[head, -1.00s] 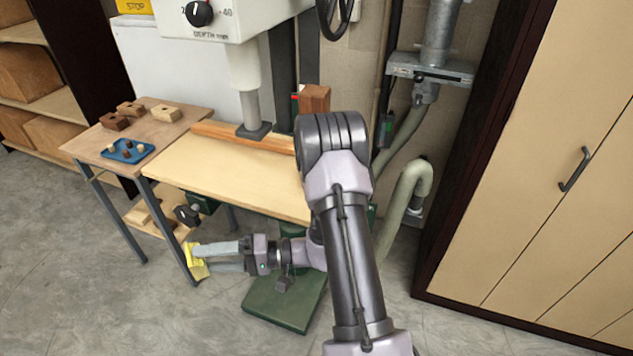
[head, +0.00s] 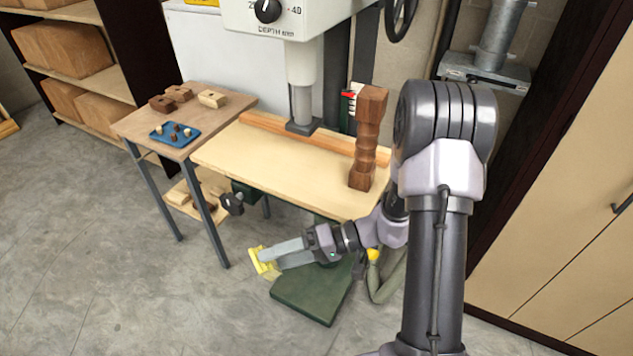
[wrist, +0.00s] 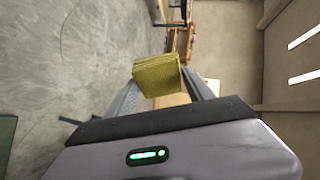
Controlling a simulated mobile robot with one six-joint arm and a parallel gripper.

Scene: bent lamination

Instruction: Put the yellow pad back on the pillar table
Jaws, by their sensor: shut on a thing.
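The yellow pad (head: 264,263) is held between the fingertips of my gripper (head: 280,254), which is shut on it. In the head view the pad is out in front of and below the pillar drill's table (head: 290,170), apart from it. The table has a pale wooden top with a long wooden strip (head: 330,142) along its back. In the wrist view the pad (wrist: 157,75) shows as a ribbed yellow block between the two fingers and hides part of what lies beyond.
A turned wooden post (head: 368,135) stands at the table's right end, close to my arm. The drill spindle (head: 302,95) comes down over the back. A side table (head: 215,118) with a blue tray (head: 175,134) and wooden blocks adjoins at left. Open floor (head: 120,290) lies front left.

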